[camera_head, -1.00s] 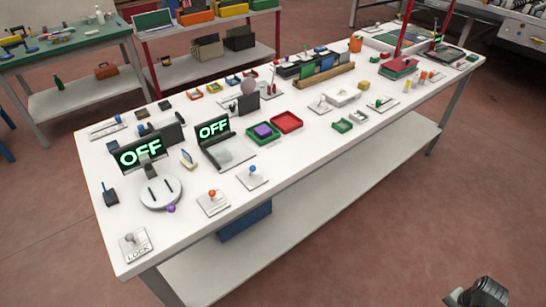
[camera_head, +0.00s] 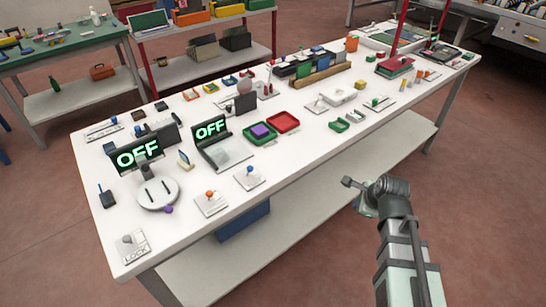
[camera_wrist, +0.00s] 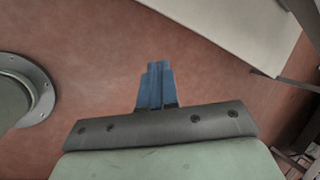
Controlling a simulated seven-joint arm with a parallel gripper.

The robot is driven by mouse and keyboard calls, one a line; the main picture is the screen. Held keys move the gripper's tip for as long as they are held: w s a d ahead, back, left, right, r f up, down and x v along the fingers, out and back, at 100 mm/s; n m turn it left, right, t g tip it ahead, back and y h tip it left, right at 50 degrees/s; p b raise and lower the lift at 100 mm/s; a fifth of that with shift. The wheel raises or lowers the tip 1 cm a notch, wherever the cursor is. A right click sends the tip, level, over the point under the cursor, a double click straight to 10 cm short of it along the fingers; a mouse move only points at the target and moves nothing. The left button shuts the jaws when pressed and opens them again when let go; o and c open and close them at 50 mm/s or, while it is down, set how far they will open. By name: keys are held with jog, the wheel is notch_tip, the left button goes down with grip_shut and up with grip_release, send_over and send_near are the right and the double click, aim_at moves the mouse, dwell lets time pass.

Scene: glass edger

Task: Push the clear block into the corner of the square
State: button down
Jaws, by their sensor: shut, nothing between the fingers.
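My gripper shows in the wrist view as two blue fingers (camera_wrist: 156,68) closed together, with nothing between them and the red floor behind. In the head view my gripper (camera_head: 362,200) is off the front edge of the white workbench, to the right of the blue bin, touching nothing. I cannot pick out the clear block for sure. A pale, clear-looking plate (camera_head: 228,153) lies beside a dark upright edge under the right OFF display. I cannot tell whether this is the block or which part is the square.
The workbench (camera_head: 200,240) is crowded. A round white dial base (camera_head: 158,193), two lever plates (camera_head: 211,202), a green tray (camera_head: 260,134) and a red tray (camera_head: 283,122) stand near the plate. A blue bin (camera_head: 243,222) is below. The floor in front is free.

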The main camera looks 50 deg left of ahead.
aim_at(217, 153)
jog(key=s+a+r+m+g+y, duration=0.1)
jog(key=s+a+r+m, duration=0.1)
jog(key=s+a+r, duration=0.45)
jog(key=s+a+r+m+g+y, duration=0.1)
jog(key=s+a+r+m+y, duration=0.2)
jog(key=s+a, duration=0.65)
jog(key=s+a+r+m+g, duration=0.1)
jog(key=s+a+r+m, duration=0.1)
jog(key=s+a+r, duration=0.6)
jog(key=x, duration=0.3)
jog(key=d+f+x, duration=0.1)
jog(key=x, duration=0.3)
jog(key=s+x, duration=0.1)
jog(key=x, duration=0.2)
jog(key=shift+s+f, duration=0.1)
jog(key=shift+f, duration=0.4)
jog(key=shift+a+r, duration=0.1)
jog(key=shift+a, duration=1.55)
jog(key=shift+a, duration=0.1)
jog(key=a, duration=0.6)
jog(key=shift+r, duration=0.1)
